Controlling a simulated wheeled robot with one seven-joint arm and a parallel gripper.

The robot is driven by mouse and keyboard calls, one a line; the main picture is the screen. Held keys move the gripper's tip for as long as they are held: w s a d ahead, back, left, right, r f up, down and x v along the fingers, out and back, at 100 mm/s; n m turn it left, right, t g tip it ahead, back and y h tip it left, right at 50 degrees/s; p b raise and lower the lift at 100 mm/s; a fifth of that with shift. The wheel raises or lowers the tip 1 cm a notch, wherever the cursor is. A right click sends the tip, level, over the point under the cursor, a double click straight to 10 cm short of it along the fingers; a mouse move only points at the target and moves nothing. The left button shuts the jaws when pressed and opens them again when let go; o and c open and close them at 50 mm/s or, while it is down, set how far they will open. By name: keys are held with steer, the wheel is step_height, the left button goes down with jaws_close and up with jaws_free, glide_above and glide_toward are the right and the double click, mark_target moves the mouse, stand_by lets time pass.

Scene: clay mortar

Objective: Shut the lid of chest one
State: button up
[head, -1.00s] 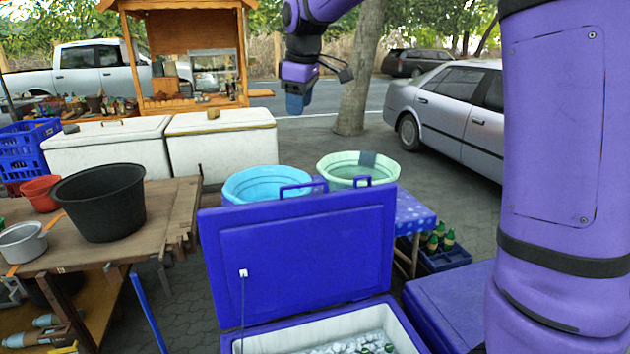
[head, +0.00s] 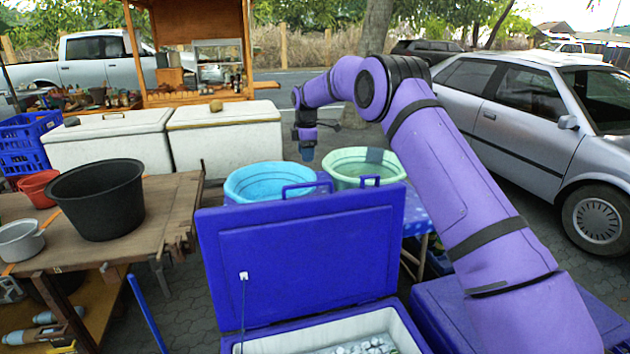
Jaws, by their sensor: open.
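A blue cooler chest (head: 400,327) with a white inner liner stands open at the bottom of the head view. Its blue lid (head: 300,262) is raised upright at the back, with a stay on its left side. Ice or bottles show inside, and the chest's front is cut off by the frame. No number is readable on it. My gripper (head: 306,152) points down beyond the raised lid, above the blue and green tubs. It is small in view, apart from the lid, and holds nothing that I can see.
A light blue tub (head: 262,182) and a green tub (head: 362,165) stand behind the lid. A second blue chest (head: 447,315) is at the right, partly behind my arm. A wooden table (head: 160,215) with a black basin (head: 98,200) is at the left. White freezers (head: 225,140) stand farther back.

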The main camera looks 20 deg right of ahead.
steer(key=f, duration=0.3)
steer(key=w+f, duration=0.1)
steer(key=f, duration=0.7)
steer(key=shift+w+d+f, duration=0.15)
steer(key=shift+d+f, duration=0.05)
jaws_close()
